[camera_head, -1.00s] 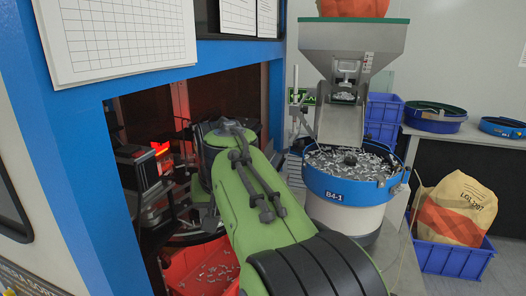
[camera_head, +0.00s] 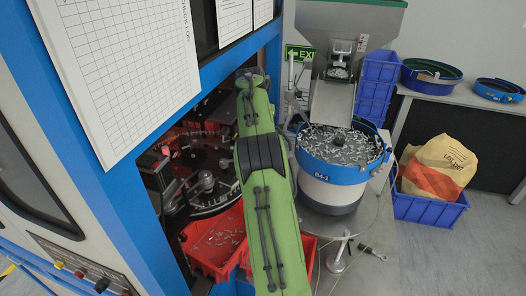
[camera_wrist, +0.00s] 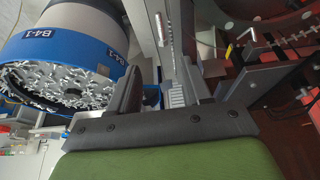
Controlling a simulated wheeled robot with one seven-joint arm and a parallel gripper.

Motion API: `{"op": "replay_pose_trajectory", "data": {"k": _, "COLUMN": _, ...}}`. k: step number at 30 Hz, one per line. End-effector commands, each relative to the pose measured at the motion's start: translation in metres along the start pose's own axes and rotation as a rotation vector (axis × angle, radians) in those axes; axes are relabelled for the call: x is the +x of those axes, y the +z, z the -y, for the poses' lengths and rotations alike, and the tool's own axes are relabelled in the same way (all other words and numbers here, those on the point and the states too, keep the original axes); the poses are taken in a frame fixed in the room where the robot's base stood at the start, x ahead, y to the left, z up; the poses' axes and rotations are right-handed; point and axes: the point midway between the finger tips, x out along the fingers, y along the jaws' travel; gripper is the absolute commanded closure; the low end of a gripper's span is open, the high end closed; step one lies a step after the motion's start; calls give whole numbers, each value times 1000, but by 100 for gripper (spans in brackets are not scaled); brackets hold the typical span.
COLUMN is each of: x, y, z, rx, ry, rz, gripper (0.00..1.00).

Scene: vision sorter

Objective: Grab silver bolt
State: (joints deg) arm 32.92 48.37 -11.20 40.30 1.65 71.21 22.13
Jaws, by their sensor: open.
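Many small silver bolts (camera_head: 338,143) lie heaped in the blue-rimmed bowl feeder (camera_head: 325,172) marked B4-1. The same bolts (camera_wrist: 62,90) show in the bowl at the left of the wrist view. More small silver pieces (camera_head: 222,240) lie loose in a red bin (camera_head: 201,260); they are too small to tell apart. My gripper (camera_wrist: 185,85) is open, with its dark fingers apart and no bolt visible between them. A narrow metal track shows beyond the fingers. In the head view my green arm hides the gripper.
The blue machine frame (camera_head: 150,105) stands close on the left of my arm, with a dark round turntable (camera_head: 200,160) inside its opening. A metal hopper (camera_head: 345,45) stands above the bowl. A blue crate with a paper sack (camera_head: 440,165) sits on the right, with clear floor beyond.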

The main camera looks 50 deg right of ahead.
Motion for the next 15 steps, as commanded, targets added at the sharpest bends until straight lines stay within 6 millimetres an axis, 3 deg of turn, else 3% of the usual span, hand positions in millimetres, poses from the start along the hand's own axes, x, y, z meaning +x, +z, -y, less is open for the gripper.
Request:
{"op": "replay_pose_trajectory", "data": {"k": 1, "x": 17, "y": 2, "z": 0, "rx": 0, "ry": 2, "rz": 4, "gripper": 52}}
{"op": "replay_pose_trajectory", "data": {"k": 3, "x": 33, "y": 2, "z": 0, "rx": 0, "ry": 2, "rz": 3, "gripper": 52}}
{"op": "replay_pose_trajectory", "data": {"k": 11, "x": 66, "y": 0, "z": 2, "rx": -1, "ry": 1, "rz": 1, "gripper": 52}}
{"op": "replay_pose_trajectory", "data": {"k": 15, "x": 92, "y": -2, "z": 4, "rx": -1, "ry": 0, "rz": 1, "gripper": 52}}
